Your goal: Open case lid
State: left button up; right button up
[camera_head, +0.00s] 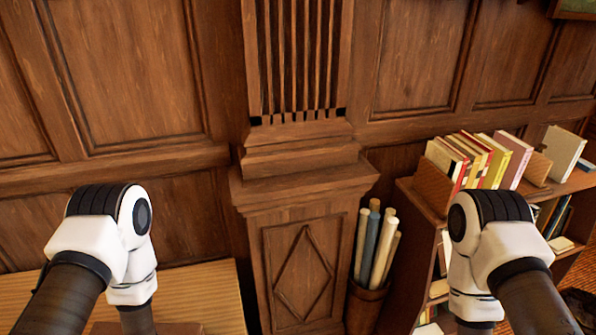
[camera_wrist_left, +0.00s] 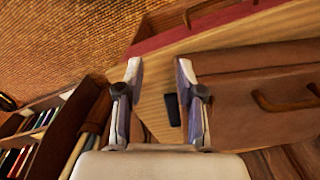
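A brown case (camera_wrist_left: 235,110) with a curved brown handle (camera_wrist_left: 280,102) lies on a light wooden table top (camera_wrist_left: 155,112), at the right of the left wrist view. Its lid looks closed from what shows; part of the case is cut off by the frame. My left gripper (camera_wrist_left: 158,66) is open and empty, its two fingers apart above the table beside the case. In the head view only my arm links show, and both grippers are out of frame.
A small dark flat object (camera_wrist_left: 172,110) lies on the table beside the case. A bin of rolled papers (camera_head: 366,300) and a bookshelf (camera_head: 428,230) stand to the right. A wood-panelled wall (camera_head: 140,75) and pillar (camera_head: 303,265) are ahead.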

pick_arm(q)
jog(key=s+r+n, duration=0.2)
jog(key=s+r, duration=0.1)
jog(key=s, duration=0.4)
notch_tip(320, 180, down, 14)
jog(key=w+b, duration=0.1)
jog(key=b, duration=1.2)
jog(key=shift+w+d+t, duration=0.2)
jog(key=shift+w+t, duration=0.05)
jog(key=shift+t, duration=0.05)
jog(key=shift+f+b, duration=0.2)
jog(key=shift+b, duration=0.4)
jog(key=shift+c, duration=1.4)
jog(key=shift+r, duration=0.1)
grip_shut()
jog(key=shift+s+r, duration=0.1)
jog(key=shift+r, duration=0.05)
